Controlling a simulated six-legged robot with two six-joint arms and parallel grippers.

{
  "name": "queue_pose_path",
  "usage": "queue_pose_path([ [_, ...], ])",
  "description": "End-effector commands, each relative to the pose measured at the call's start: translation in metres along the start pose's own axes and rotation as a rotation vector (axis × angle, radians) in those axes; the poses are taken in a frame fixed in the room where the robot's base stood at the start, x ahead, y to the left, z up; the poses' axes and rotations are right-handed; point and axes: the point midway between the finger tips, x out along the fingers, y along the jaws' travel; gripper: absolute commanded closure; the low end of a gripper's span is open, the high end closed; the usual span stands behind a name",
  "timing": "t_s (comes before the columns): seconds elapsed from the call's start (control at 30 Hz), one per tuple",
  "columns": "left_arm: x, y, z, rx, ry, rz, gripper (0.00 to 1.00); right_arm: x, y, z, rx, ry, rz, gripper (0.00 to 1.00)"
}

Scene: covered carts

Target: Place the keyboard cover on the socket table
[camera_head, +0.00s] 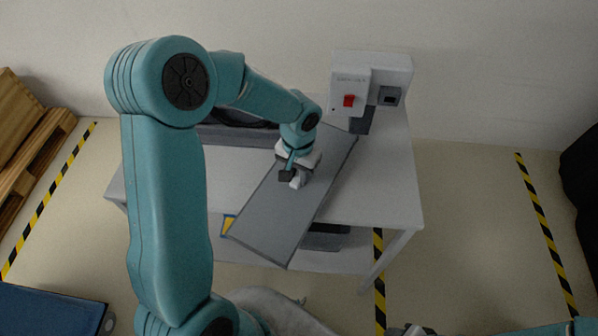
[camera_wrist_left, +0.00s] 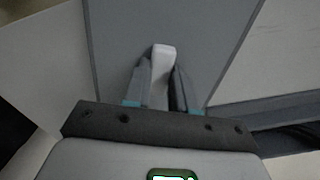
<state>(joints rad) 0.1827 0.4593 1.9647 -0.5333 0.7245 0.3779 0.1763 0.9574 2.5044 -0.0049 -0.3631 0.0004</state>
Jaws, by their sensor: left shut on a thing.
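The keyboard cover (camera_head: 270,215) is a long flat grey panel with a pale handle. It lies slanted over the white socket table (camera_head: 385,190), its near end sticking out past the table's front edge. I cannot tell whether it touches the tabletop. My left gripper (camera_head: 293,178) is shut on the cover's handle near the panel's middle. In the left wrist view the pale handle (camera_wrist_left: 161,65) stands between the fingers (camera_wrist_left: 160,90), with the grey panel beyond. Of my right arm only a teal part shows at the bottom right; its gripper cannot be made out.
A white socket box (camera_head: 372,80) with a red switch stands at the table's back right. A dark object (camera_head: 238,117) sits at the table's back left. Wooden pallets (camera_head: 30,145) are at the far left, a blue panel (camera_head: 50,312) at the lower left. Striped tape marks the floor.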

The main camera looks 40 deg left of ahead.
Motion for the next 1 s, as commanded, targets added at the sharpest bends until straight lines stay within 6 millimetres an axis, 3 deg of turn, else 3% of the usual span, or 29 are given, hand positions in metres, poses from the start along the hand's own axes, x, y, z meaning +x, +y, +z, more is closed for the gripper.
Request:
queue_pose_path([
  [0.23, 0.005, -0.001, 0.000, -0.001, 0.000, 0.000, 0.99, 0.006, 0.002, 0.000, 0.000, 0.000, 0.000, 0.57],
  [0.27, 0.004, -0.001, 0.000, -0.001, 0.000, 0.000, 0.65, 0.004, 0.001, 0.000, 0.000, -0.001, 0.000, 0.57],
  [0.3, 0.003, -0.001, 0.000, 0.000, 0.000, 0.000, 0.52, 0.004, 0.001, 0.000, 0.000, -0.001, 0.000, 0.57],
  [0.33, 0.003, -0.001, 0.000, 0.000, 0.000, 0.000, 0.49, 0.004, 0.001, 0.000, 0.000, 0.000, 0.000, 0.57],
  [0.57, 0.003, -0.001, -0.001, -0.001, -0.001, 0.000, 0.49, 0.003, 0.001, 0.000, 0.000, -0.001, 0.000, 0.57],
  [0.73, -0.007, -0.001, -0.003, -0.001, 0.002, -0.001, 0.49, -0.002, -0.001, 0.000, 0.000, 0.000, 0.000, 0.57],
  [1.0, -0.068, -0.001, -0.003, -0.001, 0.005, 0.001, 0.49, -0.001, -0.001, 0.000, 0.000, -0.001, 0.000, 0.57],
])
